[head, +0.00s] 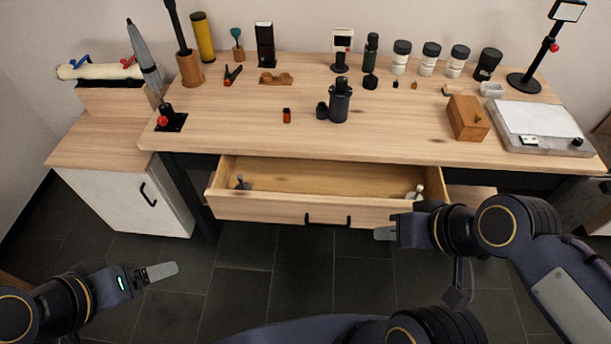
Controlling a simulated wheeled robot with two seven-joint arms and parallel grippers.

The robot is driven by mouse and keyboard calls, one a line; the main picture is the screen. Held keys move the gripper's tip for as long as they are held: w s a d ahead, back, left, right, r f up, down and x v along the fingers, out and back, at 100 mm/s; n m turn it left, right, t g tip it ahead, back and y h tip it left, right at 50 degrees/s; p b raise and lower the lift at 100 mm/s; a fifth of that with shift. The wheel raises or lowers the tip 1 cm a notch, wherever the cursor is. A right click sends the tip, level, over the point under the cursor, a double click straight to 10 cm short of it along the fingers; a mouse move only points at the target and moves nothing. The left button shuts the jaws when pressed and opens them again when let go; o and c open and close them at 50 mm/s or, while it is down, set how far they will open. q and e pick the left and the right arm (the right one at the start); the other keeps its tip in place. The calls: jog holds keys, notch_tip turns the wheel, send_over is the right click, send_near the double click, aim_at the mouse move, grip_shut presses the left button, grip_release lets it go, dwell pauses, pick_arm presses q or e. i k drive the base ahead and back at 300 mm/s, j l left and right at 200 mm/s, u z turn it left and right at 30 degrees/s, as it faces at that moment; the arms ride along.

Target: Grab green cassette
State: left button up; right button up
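I cannot make out a green cassette for certain. A small red-orange cassette-like cylinder (287,115) stands on the wooden table (240,125), and a dark greenish bottle (371,52) stands at the back. My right gripper (384,234) is in front of the drawer front, right of its handle; only a grey finger part shows, so its opening is unclear. My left gripper (162,271) is low at the left above the floor, away from the table. Its fingers overlap in this view, and nothing is visible in them.
The drawer (300,178) is pulled open, with small grey items (243,183) at its left and others at its right (415,193). Black canisters (339,102), a wooden box (467,118) and a light box (541,126) stand on the table. A white cabinet (125,198) is left.

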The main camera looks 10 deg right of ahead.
aim_at(322, 104)
jog(key=i+j+z, duration=0.1)
jog(key=i+j, duration=0.6)
jog(key=i, duration=0.15)
